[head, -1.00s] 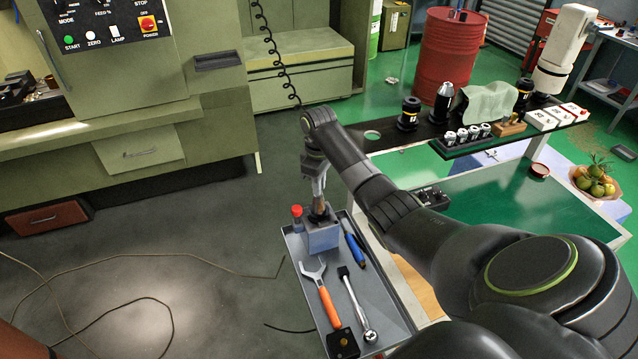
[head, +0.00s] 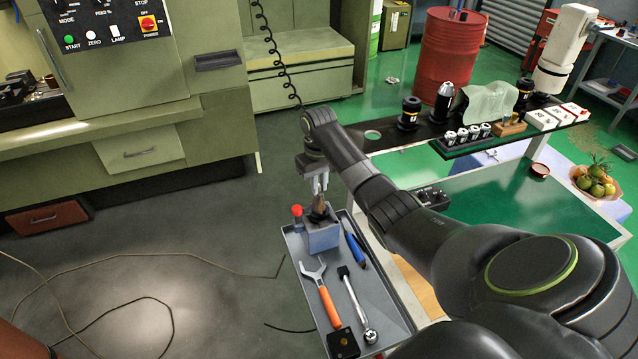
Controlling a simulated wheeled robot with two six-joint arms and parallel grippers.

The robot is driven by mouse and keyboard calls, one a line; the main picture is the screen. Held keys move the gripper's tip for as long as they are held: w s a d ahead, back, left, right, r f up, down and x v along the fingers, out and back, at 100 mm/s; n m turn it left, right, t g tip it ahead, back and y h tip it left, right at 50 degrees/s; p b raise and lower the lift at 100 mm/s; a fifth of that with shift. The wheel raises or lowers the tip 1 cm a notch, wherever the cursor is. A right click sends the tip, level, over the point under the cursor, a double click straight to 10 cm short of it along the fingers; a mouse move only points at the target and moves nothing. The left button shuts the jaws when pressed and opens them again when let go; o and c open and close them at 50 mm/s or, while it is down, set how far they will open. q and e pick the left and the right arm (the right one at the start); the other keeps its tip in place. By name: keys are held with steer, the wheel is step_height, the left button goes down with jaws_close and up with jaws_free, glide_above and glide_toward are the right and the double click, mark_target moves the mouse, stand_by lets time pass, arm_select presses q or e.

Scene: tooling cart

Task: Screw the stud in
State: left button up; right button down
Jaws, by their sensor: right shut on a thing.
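My right gripper (head: 319,192) points down over a grey block (head: 323,238) at the far end of the grey tray (head: 377,294). It is shut on the stud (head: 319,207), a small brownish, metallic piece that stands roughly upright at the top of the block. The fingers hide part of the stud, and how deep it sits in the block cannot be told. My left gripper is not in view.
A red-capped item (head: 297,212) stands beside the block. An orange-handled wrench (head: 323,294), a ratchet (head: 356,304), a blue-handled tool (head: 355,250) and a black square piece (head: 342,343) lie in the tray. A bench with tool holders (head: 470,136) stands to the right.

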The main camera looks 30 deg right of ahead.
steer(key=m, duration=0.5)
steer(key=c, duration=1.3)
jaws_free()
steer(key=shift+c, duration=0.2)
steer(key=n, duration=0.5)
steer(key=shift+n, duration=0.4)
steer(key=n, duration=1.2)
steer(key=shift+d, duration=0.1)
steer(key=n, duration=0.6)
